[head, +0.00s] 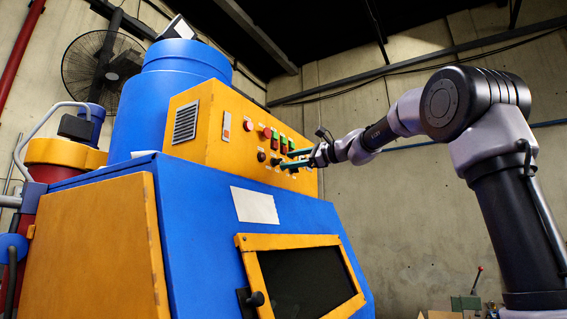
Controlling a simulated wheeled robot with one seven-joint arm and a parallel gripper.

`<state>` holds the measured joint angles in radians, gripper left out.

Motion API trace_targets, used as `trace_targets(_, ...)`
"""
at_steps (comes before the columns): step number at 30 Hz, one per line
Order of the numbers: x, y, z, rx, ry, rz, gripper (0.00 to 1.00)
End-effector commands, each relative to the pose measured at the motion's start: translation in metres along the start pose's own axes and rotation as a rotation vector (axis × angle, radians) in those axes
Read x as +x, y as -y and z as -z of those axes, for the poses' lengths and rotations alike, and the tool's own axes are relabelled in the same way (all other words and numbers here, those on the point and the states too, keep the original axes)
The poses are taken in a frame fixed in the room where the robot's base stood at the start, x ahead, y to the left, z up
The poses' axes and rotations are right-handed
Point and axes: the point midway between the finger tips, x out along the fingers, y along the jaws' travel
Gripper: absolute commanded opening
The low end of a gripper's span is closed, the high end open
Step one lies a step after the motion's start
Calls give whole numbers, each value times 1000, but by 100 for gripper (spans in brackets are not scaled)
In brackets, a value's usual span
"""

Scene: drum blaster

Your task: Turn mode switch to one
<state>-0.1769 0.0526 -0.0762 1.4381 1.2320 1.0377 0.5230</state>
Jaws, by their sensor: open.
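The yellow control box (215,142) sits on top of the blue drum blaster (195,210). Its front carries a row of red and green buttons, and below them a few small black knobs (261,156). I cannot tell which knob is the mode switch, and no position marks can be read. My gripper (285,160) reaches in from the right, with its two teal fingers apart, one above the other. The fingertips are close to the panel's right part, by the black knobs and below the green buttons. They cover part of that area; whether they touch a knob is unclear.
Below the panel, the sloped blue front has a blank white label (255,206) and a dark window in a yellow frame (300,241) with a black handle (255,299). A large fan (103,70) hangs at the back left. Open space lies right of the machine.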

Motion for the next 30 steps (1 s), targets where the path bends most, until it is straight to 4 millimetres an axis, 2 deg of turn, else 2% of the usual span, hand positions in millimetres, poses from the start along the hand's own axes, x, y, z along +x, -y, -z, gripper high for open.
trace_targets(1,9,-1,0,1,1,-2,68)
trace_targets(6,27,0,0,0,0,-1,68)
trace_targets(17,32,0,0,0,-1,0,68)
trace_targets(20,32,0,0,0,-1,0,33)
trace_targets(22,32,0,0,0,-1,0,6)
trace_targets(23,32,0,0,0,-1,0,0)
trace_targets(30,32,0,0,-11,-1,0,0)
